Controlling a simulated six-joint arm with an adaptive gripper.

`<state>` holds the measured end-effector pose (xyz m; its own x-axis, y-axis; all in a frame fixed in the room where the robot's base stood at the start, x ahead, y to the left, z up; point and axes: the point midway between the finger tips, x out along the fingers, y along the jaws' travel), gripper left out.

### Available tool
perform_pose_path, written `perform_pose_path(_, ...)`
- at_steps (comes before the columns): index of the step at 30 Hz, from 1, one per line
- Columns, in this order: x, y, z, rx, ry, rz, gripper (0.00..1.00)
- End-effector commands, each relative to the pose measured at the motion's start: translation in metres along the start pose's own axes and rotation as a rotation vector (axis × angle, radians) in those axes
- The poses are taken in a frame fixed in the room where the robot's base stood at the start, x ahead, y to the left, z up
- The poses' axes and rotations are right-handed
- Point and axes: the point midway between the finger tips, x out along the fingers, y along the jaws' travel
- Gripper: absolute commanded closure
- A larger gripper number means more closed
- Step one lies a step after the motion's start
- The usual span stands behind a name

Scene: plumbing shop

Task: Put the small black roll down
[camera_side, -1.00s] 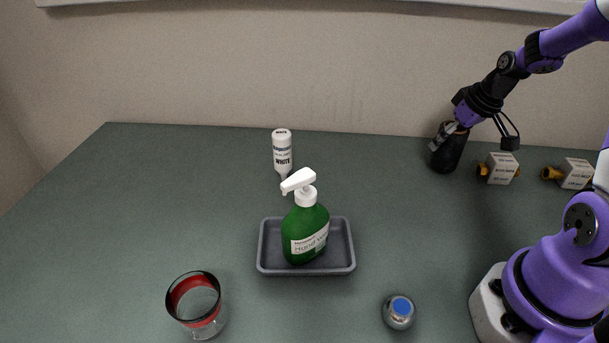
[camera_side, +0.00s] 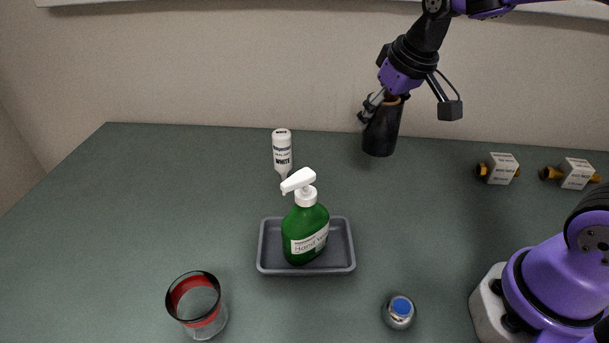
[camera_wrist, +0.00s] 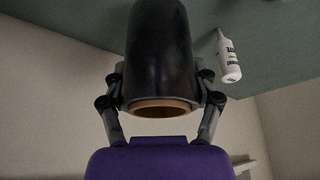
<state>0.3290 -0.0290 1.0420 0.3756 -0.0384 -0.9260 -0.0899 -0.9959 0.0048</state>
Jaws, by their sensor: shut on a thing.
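The small black roll (camera_side: 381,132) is a dark upright cylinder with a tan inner core showing at its top end. It is near the back of the table in the side view. My gripper (camera_side: 384,106) is shut on its upper end from above. In the wrist view the roll (camera_wrist: 160,55) fills the top middle between the two fingers of my gripper (camera_wrist: 162,98). Whether the roll's lower end touches the table or hangs just above it, I cannot tell.
A green soap pump bottle (camera_side: 305,232) is in a grey tray (camera_side: 306,271). A glass with a red band (camera_side: 197,304), a blue-topped metal item (camera_side: 399,312) and two boxed brass fittings (camera_side: 502,169) (camera_side: 575,173) stand elsewhere. The left table is clear.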

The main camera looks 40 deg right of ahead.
Motion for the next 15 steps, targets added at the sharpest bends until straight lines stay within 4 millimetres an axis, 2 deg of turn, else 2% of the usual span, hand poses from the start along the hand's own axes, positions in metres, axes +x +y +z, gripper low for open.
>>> perform_pose_path(1, 0.002, -0.021, -0.005, -0.027, 0.000, -0.010, 0.78)
perform_pose_path(3, 0.003, -0.046, -0.009, -0.045, 0.003, -0.016, 0.78)
perform_pose_path(6, 0.003, -0.076, -0.012, -0.065, 0.007, -0.025, 0.78)
perform_pose_path(9, 0.003, -0.096, -0.012, -0.076, 0.010, -0.030, 0.78)
perform_pose_path(12, 0.007, -0.101, -0.013, -0.078, 0.010, -0.031, 0.78)
perform_pose_path(15, 0.019, -0.088, -0.017, -0.072, 0.008, -0.028, 0.78)
